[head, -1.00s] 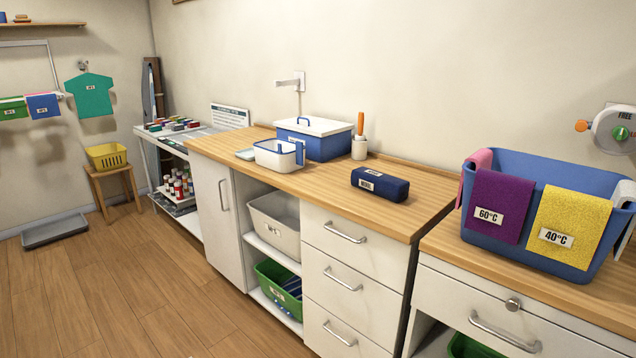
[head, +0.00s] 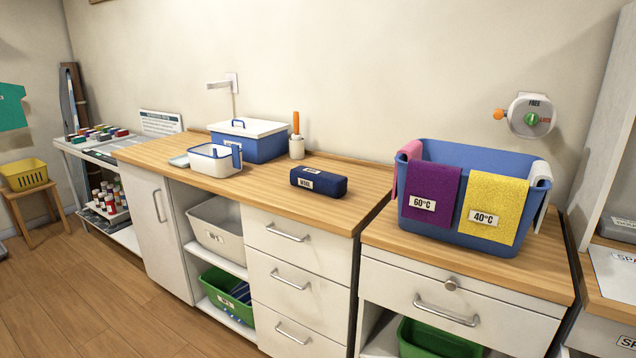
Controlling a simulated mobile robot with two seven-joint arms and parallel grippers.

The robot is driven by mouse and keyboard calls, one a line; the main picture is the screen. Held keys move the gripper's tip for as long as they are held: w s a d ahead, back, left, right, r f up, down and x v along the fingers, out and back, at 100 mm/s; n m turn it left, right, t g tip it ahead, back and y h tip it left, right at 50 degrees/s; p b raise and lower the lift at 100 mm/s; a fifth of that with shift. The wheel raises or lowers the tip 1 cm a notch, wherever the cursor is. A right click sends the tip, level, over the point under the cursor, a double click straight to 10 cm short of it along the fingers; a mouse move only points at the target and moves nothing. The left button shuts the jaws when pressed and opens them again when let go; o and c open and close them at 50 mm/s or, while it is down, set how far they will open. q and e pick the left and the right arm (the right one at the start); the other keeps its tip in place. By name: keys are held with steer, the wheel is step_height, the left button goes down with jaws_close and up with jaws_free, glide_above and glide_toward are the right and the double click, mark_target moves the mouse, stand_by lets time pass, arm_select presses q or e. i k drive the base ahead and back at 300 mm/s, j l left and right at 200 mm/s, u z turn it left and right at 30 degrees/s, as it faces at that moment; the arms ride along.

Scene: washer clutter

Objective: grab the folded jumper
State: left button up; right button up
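A dark navy bundle (head: 319,181) with white labels, one reading WOOL, lies on the wooden counter (head: 262,201) near its front edge. It looks like the folded jumper. It lies alone, with bare wood around it. Neither of my grippers is in the head view.
Behind the bundle stand a blue box with a white lid (head: 248,143) and a white pot with an orange handle (head: 296,145). A white caddy (head: 214,161) is to the left. A blue basket (head: 482,174) with draped cloths stands on the right cabinet.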

mark_target(325, 183)
steer(key=i+j+z, duration=0.15)
steer(key=z, duration=0.75)
steer(key=j+z, duration=0.25)
steer(key=i+j+z, duration=0.1)
steer(key=j+z, duration=0.15)
steer(key=j, duration=0.25)
steer(key=j+z, duration=0.2)
steer(key=j, duration=0.6)
